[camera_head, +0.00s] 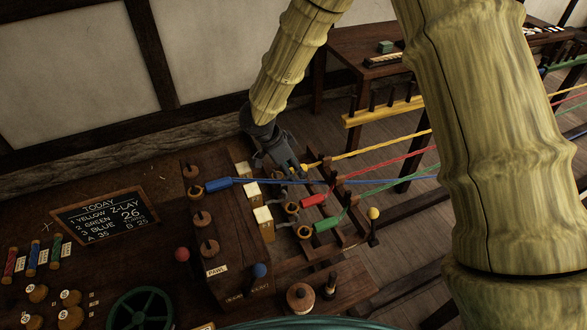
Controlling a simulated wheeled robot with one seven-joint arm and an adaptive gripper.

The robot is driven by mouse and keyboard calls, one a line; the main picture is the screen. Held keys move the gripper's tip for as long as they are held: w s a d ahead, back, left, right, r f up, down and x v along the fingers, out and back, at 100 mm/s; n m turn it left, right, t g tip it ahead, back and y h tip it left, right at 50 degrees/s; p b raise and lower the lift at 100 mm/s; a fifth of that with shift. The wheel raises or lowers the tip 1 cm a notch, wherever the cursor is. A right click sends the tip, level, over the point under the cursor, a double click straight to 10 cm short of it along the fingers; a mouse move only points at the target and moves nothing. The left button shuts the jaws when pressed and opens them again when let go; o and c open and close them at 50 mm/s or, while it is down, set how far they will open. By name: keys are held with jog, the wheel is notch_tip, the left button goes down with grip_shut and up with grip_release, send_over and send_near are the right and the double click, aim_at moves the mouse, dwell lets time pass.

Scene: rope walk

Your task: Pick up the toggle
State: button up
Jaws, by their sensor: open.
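No part is labelled as the toggle, and I cannot tell for certain which one it is. Coloured end pieces sit on the strands by the hooks: a blue one (218,185), a red one (315,201) and a green one (327,223). My gripper (294,170) is open, reaching down from the top over the far end of the hook row. Its fingertips are close to the end of the yellow strand (340,155); contact cannot be made out. Short pegs in round wooden bases, such as one (202,219), stand on the dark bench (228,215) left of the hooks.
Yellow, red, blue and green strands run right, passing behind my arm. Cream-topped blocks (262,216) stand beside the hooks. A chalkboard (105,214), several bobbins and a green wheel (140,309) lie left. A yellow-knobbed lever (374,214) stands right. A side table (350,45) is behind.

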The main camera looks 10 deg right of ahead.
aim_at(292, 169)
jog(key=shift+f, duration=0.1)
jog(key=shift+c, duration=0.5)
jog(key=c, duration=0.9)
jog(key=shift+o, duration=0.2)
notch_tip(292, 169, up, 9)
jog(key=shift+r+b, duration=0.15)
jog(key=shift+b, duration=1.1)
jog(key=shift+r, duration=0.4)
jog(key=shift+r+p, duration=0.15)
jog(key=shift+p, duration=0.35)
